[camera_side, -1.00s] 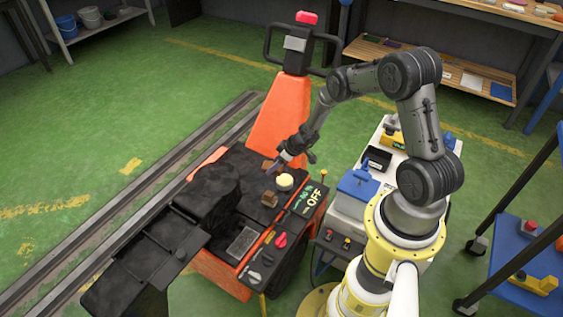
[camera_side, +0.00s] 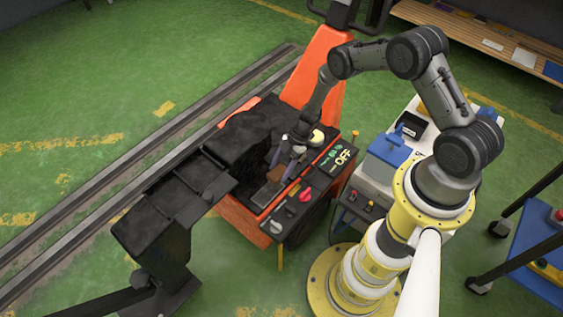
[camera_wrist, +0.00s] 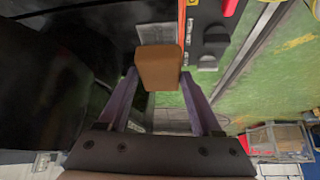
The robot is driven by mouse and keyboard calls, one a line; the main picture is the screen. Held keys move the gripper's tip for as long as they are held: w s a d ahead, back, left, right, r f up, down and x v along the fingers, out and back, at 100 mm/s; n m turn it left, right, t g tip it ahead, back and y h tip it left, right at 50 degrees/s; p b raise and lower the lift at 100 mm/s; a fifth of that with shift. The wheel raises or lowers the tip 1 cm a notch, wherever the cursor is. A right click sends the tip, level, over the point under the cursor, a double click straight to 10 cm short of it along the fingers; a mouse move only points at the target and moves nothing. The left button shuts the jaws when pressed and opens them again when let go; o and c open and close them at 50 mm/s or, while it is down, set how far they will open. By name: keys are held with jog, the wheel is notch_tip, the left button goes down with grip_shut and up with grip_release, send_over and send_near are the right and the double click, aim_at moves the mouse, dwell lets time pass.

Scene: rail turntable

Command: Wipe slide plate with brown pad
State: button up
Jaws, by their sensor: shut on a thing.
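The brown pad (camera_wrist: 160,67) is a small block between the fingertips of my gripper (camera_wrist: 158,78) in the wrist view. The two purple fingers are shut on its sides. In the side view my gripper (camera_side: 281,171) points down over the black machine top, and its fingers partly hide the pad. The slide plate (camera_side: 267,194) is a small dark, brownish-grey rectangle just in front of the fingers. In the wrist view the plate (camera_wrist: 158,34) lies just beyond the pad, which covers part of it. I cannot tell whether pad and plate touch.
A control panel with an OFF label (camera_side: 343,157), a red knob (camera_side: 305,193) and grey knobs runs along the right of the plate. A pale round knob (camera_side: 317,137) stands close to my gripper. A raised black housing (camera_side: 241,139) is to the left.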

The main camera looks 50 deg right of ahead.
jog(key=shift+f, duration=2)
notch_tip(320, 180, down, 2)
jog(key=shift+a, duration=0.8)
jog(key=shift+c, duration=0.8)
jog(key=shift+a, duration=5.2)
jog(key=shift+d, duration=6.15)
jog(key=shift+a, duration=6.2)
jog(key=shift+d, duration=6.15)
jog(key=shift+a, duration=5.95)
jog(key=shift+c, duration=0.2)
jog(key=shift+a+r, duration=0.15)
notch_tip(320, 180, up, 8)
